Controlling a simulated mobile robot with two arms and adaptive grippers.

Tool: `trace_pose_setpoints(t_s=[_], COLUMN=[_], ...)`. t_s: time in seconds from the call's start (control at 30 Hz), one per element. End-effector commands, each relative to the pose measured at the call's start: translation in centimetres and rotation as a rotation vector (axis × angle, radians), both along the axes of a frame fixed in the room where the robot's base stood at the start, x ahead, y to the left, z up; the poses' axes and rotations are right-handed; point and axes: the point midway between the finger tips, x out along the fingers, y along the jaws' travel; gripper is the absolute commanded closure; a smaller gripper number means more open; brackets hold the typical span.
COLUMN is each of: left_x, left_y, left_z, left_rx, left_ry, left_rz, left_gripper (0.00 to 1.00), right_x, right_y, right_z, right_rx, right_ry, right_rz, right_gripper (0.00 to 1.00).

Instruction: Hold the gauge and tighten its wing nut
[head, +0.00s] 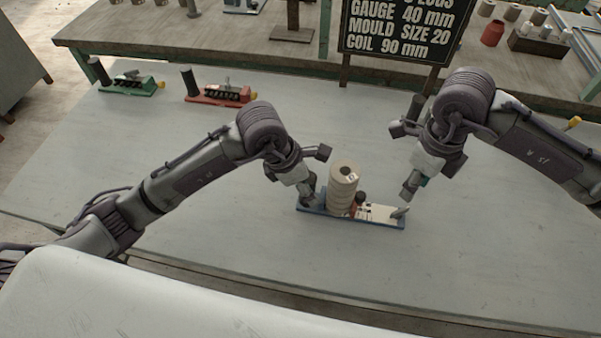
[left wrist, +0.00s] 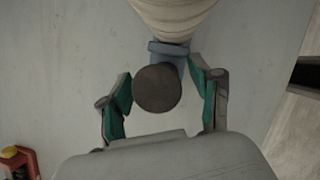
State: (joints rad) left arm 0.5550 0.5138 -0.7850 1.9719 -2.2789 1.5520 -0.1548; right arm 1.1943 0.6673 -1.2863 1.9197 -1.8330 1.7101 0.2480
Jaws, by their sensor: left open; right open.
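The blue gauge (head: 380,221) lies on the grey table between my grippers. It bears a stack of beige rings (head: 343,185), a dark knob and a pale scale. A small grey piece (head: 400,212) at its right end may be the wing nut. My left gripper (head: 307,196) is open at the gauge's left end. In the left wrist view, the round dark top of the gauge's post (left wrist: 158,88) stands between the green fingertips, with a gap at the left finger. My right gripper (head: 405,196) is open just above the right end; contact there cannot be told.
A green gauge (head: 132,85) and a red gauge (head: 220,94) stand at the back left. A dark post (head: 418,106) shows behind my right arm. A bench with a black sign (head: 405,30) stands behind. The table's front is clear.

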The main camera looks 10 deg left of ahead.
Motion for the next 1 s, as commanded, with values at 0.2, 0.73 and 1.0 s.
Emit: trace_pose_setpoints(t_s=[0.2, 0.73, 1.0], left_x=[0.17, 0.16, 0.15], left_y=[-0.28, -0.26, -0.25], left_z=[-0.78, -0.77, -0.78], left_rx=[0.001, 0.0, 0.0], left_ry=[-0.001, -0.001, -0.001], left_rz=[-0.001, 0.0, 0.0], left_gripper=[0.36, 0.91, 1.0], right_x=[0.0, 0.0, 0.0], right_y=[0.0, 0.0, 0.0], right_z=[0.0, 0.0, 0.0], right_rx=[0.0, 0.0, 0.0], right_ry=[0.0, 0.0, 0.0], right_rz=[0.0, 0.0, 0.0], right_gripper=[0.58, 0.58, 0.66])
